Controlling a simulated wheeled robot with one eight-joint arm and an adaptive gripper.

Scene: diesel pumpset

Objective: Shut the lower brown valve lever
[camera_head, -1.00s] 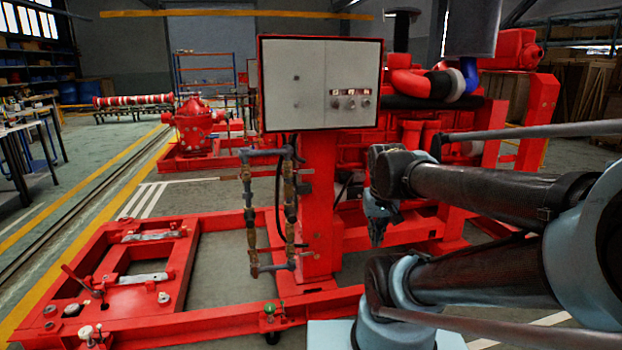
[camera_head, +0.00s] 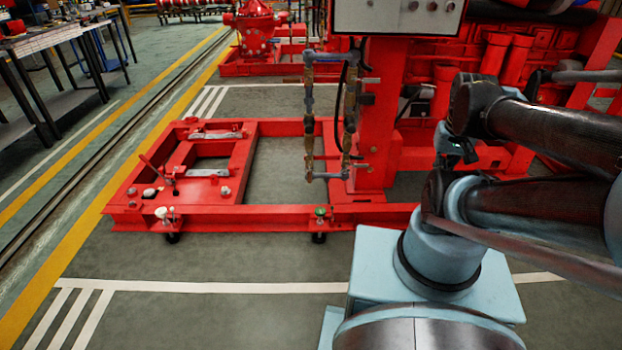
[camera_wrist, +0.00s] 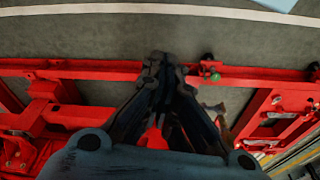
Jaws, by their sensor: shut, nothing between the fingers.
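In the head view, a pipe loop with brass-brown valves (camera_head: 309,130) hangs left of the red post. A small brown lever-like part (camera_head: 361,166) is low on its right leg. I cannot tell from its small size whether this is the lower lever or how it is turned. My gripper (camera_head: 436,185) is to the right of the loop, apart from it, partly hidden by my arm. In the wrist view my gripper (camera_wrist: 165,65) points away with its dark fingers together and empty. A brownish part (camera_wrist: 216,108) shows right of the fingers, too blurred to name.
The red base frame (camera_head: 240,218) runs across the floor below the loop, with a green-topped fitting (camera_head: 320,212) on its near rail. A grey control box (camera_head: 400,15) sits above on the red post (camera_head: 380,110). The red engine stands behind my arm. Floor in front is clear.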

